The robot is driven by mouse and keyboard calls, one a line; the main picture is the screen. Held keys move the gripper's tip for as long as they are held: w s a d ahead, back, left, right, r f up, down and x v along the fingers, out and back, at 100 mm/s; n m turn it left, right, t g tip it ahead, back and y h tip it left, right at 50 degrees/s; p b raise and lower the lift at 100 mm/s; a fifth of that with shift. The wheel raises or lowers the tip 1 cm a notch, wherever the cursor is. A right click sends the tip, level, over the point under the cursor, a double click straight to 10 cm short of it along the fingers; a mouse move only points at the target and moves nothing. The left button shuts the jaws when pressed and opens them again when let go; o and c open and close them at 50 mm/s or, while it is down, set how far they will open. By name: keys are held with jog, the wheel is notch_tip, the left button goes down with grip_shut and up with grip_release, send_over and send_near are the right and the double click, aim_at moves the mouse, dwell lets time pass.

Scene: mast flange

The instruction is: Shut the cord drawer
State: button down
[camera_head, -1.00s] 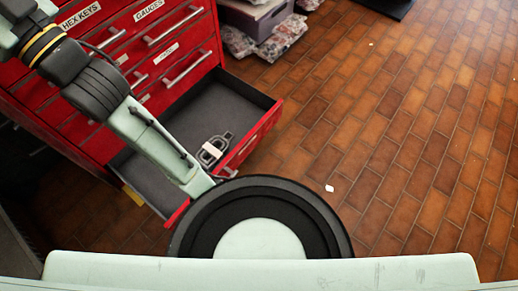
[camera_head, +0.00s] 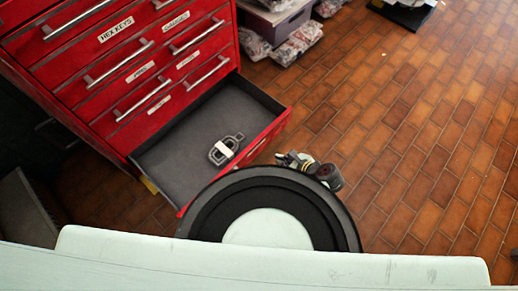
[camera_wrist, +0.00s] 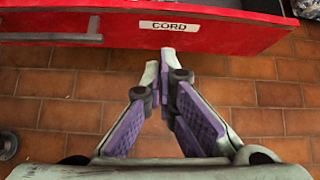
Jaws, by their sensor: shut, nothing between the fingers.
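The cord drawer (camera_head: 187,163) is the lowest drawer of the red cabinet and stands pulled out, with a grey floor. A dark grey looped item with a white band (camera_head: 225,149) lies in it. In the wrist view the red drawer front (camera_wrist: 240,40) crosses the top, with a white CORD label (camera_wrist: 169,26) and part of a grey handle bar (camera_wrist: 50,38) at the left. My gripper (camera_wrist: 158,66) is shut and empty, its tips close below the label. I cannot tell whether they touch the front. Part of my arm's end shows outside the drawer front in the head view.
The drawers above, labelled HEX KEYS (camera_head: 117,29) and others, are shut. A purple-grey bin (camera_head: 277,18) with wrapped packages (camera_head: 298,43) stands beyond the cabinet. The brick-tiled floor (camera_head: 400,130) to the right is mostly clear.

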jog(key=s, duration=0.1)
send_near(252, 151)
notch_tip(252, 151, down, 4)
jog(key=w+a, duration=0.2)
jog(key=shift+w+a+r+m+p, duration=0.1)
jog(key=shift+w+a+m+p, duration=0.05)
jog(key=shift+a+m+p, duration=0.2)
jog(key=shift+w+a, duration=0.35)
jog(key=shift+a, duration=0.15)
jog(key=w+a+b, duration=0.3)
jog(key=w+a, duration=0.7)
jog(key=a, duration=0.3)
jog(key=w+a+b, duration=0.4)
jog(key=w+a, duration=0.7)
jog(key=a, duration=0.3)
jog(key=shift+r, duration=0.2)
